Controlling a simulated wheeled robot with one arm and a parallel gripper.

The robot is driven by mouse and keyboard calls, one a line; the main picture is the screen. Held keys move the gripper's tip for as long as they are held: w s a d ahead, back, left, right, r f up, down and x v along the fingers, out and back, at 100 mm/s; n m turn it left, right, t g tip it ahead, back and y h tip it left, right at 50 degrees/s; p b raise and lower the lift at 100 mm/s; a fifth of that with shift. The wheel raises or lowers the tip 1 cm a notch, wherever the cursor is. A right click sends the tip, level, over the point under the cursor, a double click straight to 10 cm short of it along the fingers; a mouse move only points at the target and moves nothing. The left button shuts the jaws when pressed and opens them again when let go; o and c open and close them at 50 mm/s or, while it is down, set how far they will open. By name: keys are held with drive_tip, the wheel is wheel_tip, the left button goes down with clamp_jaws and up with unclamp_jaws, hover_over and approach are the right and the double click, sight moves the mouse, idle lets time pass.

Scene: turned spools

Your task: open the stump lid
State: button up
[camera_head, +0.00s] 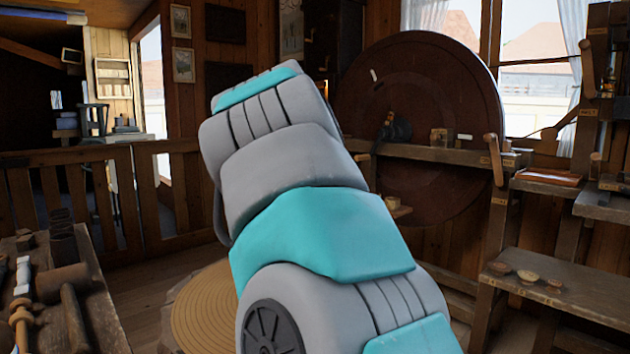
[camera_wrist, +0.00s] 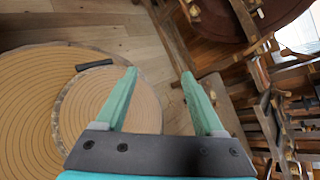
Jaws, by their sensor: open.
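In the wrist view, my gripper (camera_wrist: 159,73) is open and empty, with its two teal fingers spread above the floor. Two overlapping round wooden shapes with ring patterns lie at its left: a large disc (camera_wrist: 30,95) and a smaller, bark-edged disc (camera_wrist: 88,98). I cannot tell for sure which is the lid. A short black handle (camera_wrist: 94,64) lies near the smaller disc's upper rim, left of the left fingertip and apart from it. In the head view, the ringed stump top (camera_head: 205,310) shows low behind my arm, which hides part of it. My gripper is not visible there.
A workbench with tools (camera_head: 85,300) stands at the left, before a wooden railing (camera_head: 150,195). A large brown wheel (camera_head: 430,80) stands at the back. A bench with small bowls (camera_head: 540,285) is at the right. Bare floor (camera_head: 140,290) shows left of the stump.

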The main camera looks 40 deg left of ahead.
drive_tip(key=v, duration=0.7)
drive_tip(key=shift+s+d+r, duration=0.15)
drive_tip(key=shift+s+r, duration=0.05)
drive_tip(key=shift+s, duration=0.1)
